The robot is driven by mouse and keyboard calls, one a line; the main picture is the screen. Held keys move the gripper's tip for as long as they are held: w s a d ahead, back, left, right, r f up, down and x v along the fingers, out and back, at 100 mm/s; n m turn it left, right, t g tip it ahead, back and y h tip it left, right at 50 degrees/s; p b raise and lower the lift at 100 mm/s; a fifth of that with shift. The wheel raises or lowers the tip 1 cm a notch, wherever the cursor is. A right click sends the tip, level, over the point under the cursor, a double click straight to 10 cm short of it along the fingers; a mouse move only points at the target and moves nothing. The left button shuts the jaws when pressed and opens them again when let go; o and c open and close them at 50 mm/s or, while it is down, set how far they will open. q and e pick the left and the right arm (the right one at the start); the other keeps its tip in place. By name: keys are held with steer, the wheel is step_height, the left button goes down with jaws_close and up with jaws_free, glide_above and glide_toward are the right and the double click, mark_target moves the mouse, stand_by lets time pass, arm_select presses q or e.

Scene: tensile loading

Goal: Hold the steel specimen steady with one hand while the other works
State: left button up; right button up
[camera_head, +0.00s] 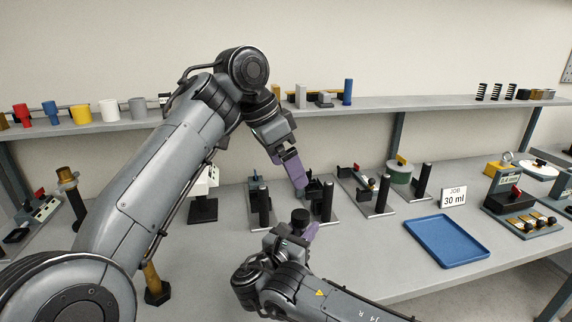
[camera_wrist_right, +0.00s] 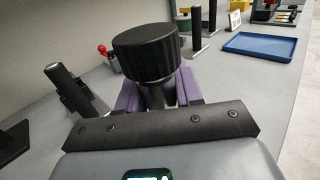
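I cannot make out the steel specimen for certain in either view. My right gripper (camera_head: 312,231) comes in from the bottom right, low over the bench front. In the right wrist view its purple fingers (camera_wrist_right: 158,92) stand on both sides of the grey stem (camera_wrist_right: 157,96) of a black ribbed knob (camera_wrist_right: 146,52) and appear closed on it. The knob also shows in the head view (camera_head: 300,216). My left gripper (camera_head: 298,180) reaches down from above, its purple fingers beside a dark clamp (camera_head: 318,190) on a black-post fixture (camera_head: 328,203); its finger gap is hidden.
Another post fixture (camera_head: 264,205) stands left of the grippers, with more to the right. A blue tray (camera_head: 446,241) lies empty at the right, near a "JOB 30 ml" sign (camera_head: 453,197). A back shelf (camera_head: 370,105) holds cups and blocks.

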steer(key=o, duration=0.5)
steer(key=shift+s+a, duration=0.1)
